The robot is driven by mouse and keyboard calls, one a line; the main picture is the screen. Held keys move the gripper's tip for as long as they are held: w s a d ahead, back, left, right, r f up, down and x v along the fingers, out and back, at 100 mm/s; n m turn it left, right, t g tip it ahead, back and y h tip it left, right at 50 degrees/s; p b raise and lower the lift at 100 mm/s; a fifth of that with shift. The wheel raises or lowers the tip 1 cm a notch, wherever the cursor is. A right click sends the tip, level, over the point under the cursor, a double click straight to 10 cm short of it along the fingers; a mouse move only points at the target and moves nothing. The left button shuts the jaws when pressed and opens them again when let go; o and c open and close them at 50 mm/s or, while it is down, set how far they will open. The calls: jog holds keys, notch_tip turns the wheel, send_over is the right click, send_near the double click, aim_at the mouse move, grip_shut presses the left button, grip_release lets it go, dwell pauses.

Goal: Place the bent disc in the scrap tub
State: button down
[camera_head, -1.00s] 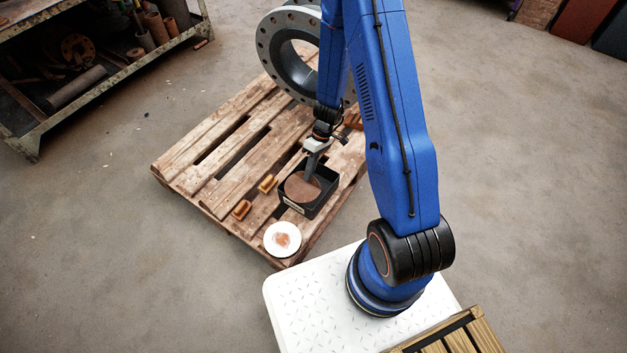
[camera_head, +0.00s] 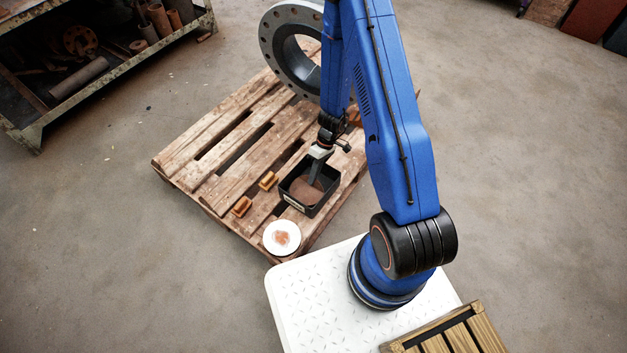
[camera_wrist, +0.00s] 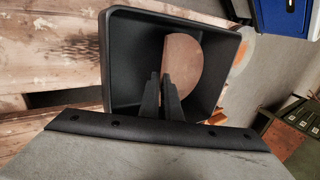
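The bent disc (camera_head: 306,190) is brown and sits down inside the black scrap tub (camera_head: 292,203), below its rim. In the wrist view the disc (camera_wrist: 185,62) shows a rounded right side and a straight left edge that meets the fingertips. My gripper (camera_head: 316,172) reaches down into the tub (camera_wrist: 225,75). Its two dark fingers (camera_wrist: 162,88) are close together with the disc's edge between them, so it looks shut on the disc. Whether the disc touches the tub floor is hard to tell.
The tub stands on a wooden pallet (camera_head: 222,160). Two small orange-brown blocks (camera_head: 268,181) and a white round plate with a brown patch (camera_head: 282,238) lie nearby. A big flanged pipe (camera_head: 276,45) stands behind. A shelf rack (camera_head: 110,70) is at upper left.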

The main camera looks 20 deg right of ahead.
jog(key=shift+f, duration=1.35)
jog(key=shift+f, duration=0.1)
jog(key=c, duration=2.3)
grip_release()
